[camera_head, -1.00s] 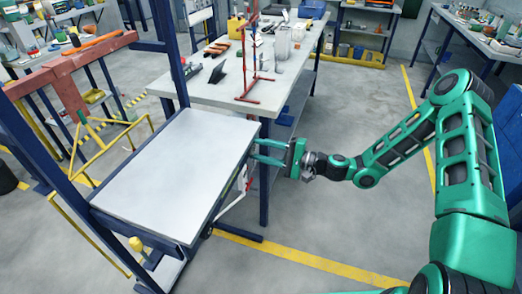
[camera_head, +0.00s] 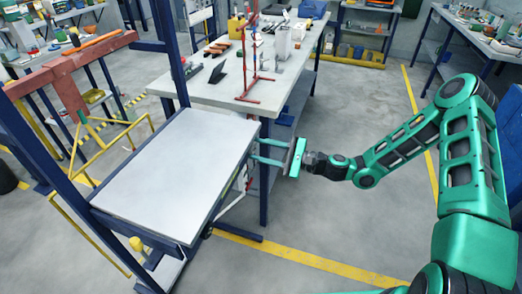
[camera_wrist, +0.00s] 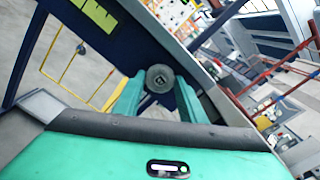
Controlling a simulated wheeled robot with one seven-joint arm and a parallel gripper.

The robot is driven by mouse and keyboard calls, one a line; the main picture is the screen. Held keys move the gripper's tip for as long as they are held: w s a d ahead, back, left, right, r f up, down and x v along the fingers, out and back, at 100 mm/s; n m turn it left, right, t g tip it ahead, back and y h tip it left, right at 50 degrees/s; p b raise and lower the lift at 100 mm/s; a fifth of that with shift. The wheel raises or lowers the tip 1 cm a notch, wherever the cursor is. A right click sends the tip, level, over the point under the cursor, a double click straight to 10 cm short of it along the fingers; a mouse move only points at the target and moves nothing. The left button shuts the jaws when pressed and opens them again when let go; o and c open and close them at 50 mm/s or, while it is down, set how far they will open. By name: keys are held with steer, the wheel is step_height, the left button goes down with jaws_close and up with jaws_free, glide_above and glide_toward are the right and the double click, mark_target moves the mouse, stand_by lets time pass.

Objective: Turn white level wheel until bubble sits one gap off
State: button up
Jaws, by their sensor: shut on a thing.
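A round grey-white wheel with a dark centre (camera_wrist: 160,78) shows in the wrist view, between the green fingertips of my gripper (camera_wrist: 157,94). My gripper is shut on this wheel. In the head view my gripper (camera_head: 256,150) reaches left to the right edge of the rack's pale flat top (camera_head: 175,165); the wheel is hidden there. A yellow-green strip with dark marks (camera_wrist: 94,13), which looks like the level vial, lies on the dark frame at the upper left of the wrist view. I cannot make out the bubble's place in it.
A blue upright post (camera_head: 168,55) rises at the rack's far side. A cluttered workbench (camera_head: 215,85) with a red stand (camera_head: 258,75) is behind my gripper. The floor right of the rack is open, with a yellow line (camera_head: 310,262).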

steer(key=shift+w+f, duration=0.1)
steer(key=shift+f, duration=0.05)
steer(key=o, duration=0.8)
steer(key=shift+d, duration=0.1)
steer(key=v, duration=1)
steer(key=shift+d, duration=0.3)
